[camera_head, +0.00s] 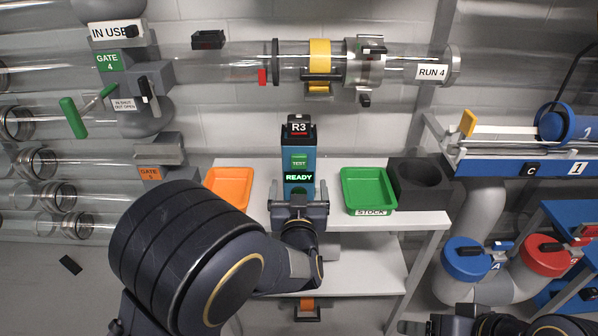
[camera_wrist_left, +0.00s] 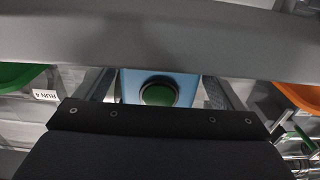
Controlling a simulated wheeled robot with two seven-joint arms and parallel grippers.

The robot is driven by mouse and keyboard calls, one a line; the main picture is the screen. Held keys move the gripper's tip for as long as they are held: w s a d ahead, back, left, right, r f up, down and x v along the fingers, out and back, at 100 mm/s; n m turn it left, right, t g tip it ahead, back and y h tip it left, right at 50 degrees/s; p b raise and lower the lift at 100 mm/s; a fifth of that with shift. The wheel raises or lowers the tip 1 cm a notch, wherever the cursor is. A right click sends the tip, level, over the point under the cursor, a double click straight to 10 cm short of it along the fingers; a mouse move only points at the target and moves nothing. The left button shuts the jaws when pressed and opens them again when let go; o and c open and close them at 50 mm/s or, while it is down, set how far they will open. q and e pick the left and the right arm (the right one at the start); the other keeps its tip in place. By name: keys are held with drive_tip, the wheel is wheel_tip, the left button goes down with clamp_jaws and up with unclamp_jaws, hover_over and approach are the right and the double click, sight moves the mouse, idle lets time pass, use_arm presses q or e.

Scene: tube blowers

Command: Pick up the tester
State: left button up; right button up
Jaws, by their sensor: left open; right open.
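The tester (camera_head: 299,170) is an upright blue box on the white table, with an R3 label, a green TEST panel and a lit READY display. My left gripper (camera_head: 299,203) is open at the tester's lower front, its fingers spread to either side. In the left wrist view, the tester's blue face (camera_wrist_left: 130,85) with a dark round port shows between the two fingers (camera_wrist_left: 158,88). I cannot tell whether the fingers touch it. My right gripper (camera_head: 416,326) is partly in view at the bottom right, away from the tester.
An orange tray (camera_head: 228,188) stands left of the tester. A green STOCK tray (camera_head: 368,189) and a black holder with a round hole (camera_head: 420,182) stand to its right. A clear tube (camera_head: 220,65) runs above. A lower shelf (camera_head: 350,268) lies beneath the tabletop.

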sight(299, 179)
use_arm(q)
drive_tip(key=w, duration=0.3)
drive_tip(key=shift+w+b, duration=0.3)
drive_tip(key=c, duration=1.3)
drive_tip(key=shift+r, duration=0.2)
